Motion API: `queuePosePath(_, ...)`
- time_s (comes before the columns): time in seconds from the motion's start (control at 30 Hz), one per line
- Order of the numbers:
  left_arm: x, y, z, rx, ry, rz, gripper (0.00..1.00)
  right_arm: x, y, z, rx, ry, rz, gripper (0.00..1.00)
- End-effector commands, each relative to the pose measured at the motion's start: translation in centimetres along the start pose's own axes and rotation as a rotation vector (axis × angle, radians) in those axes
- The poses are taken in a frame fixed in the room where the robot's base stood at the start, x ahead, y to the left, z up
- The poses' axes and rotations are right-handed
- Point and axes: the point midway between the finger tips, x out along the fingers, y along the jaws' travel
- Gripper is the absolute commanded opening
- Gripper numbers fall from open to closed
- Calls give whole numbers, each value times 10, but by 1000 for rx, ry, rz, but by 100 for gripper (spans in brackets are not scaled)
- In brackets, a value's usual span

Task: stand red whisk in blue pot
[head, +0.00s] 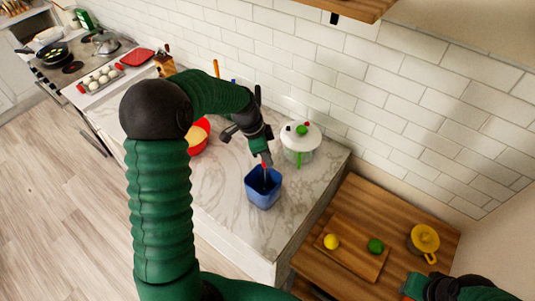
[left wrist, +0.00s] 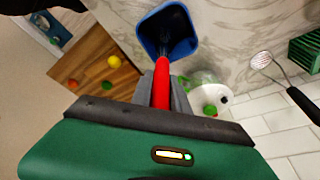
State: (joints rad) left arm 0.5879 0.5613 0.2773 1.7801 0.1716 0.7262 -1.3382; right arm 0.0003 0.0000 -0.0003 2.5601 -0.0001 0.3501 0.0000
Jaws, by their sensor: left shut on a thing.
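The red whisk (head: 264,165) is held by its handle in my left gripper (head: 262,155), which is shut on it. Its red handle (left wrist: 161,84) also shows in the left wrist view, running between the fingers. The blue pot (head: 263,196) stands on the marble counter right below the gripper. In the left wrist view the whisk's wires reach into the mouth of the blue pot (left wrist: 148,35). Whether they touch its bottom cannot be told. My right gripper (head: 413,286) is partly in view at the bottom right, and its fingers are unclear.
A white-lidded container (head: 301,138) stands close to the right of the pot. A red bowl (head: 198,138) is to the left, partly behind my arm. A lower wooden table (head: 318,262) holds a board with yellow and green balls, and a yellow-lidded pot (head: 424,239).

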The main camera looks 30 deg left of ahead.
Motion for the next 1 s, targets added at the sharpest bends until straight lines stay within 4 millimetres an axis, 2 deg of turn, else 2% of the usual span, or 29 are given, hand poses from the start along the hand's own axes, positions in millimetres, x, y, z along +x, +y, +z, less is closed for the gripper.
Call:
queuePosePath(0.33,2,0,1,0,0,-1,0,2,0,0,-1,0,0,28)
queuePosePath(0.37,2,0,1,0,0,-1,22,2,0,0,-1,0,0,28)
queuePosePath(0.5,2,1,0,1,-1,-2,40,2,0,0,-1,0,0,28)
queuePosePath(0.57,2,2,-1,1,-1,-2,46,2,0,0,-1,0,0,28)
queuePosePath(0.87,2,0,1,-1,0,-1,46,3,0,1,0,0,0,28)
queuePosePath(1.0,-14,-1,2,-1,1,-6,46,9,0,2,-1,0,0,28)
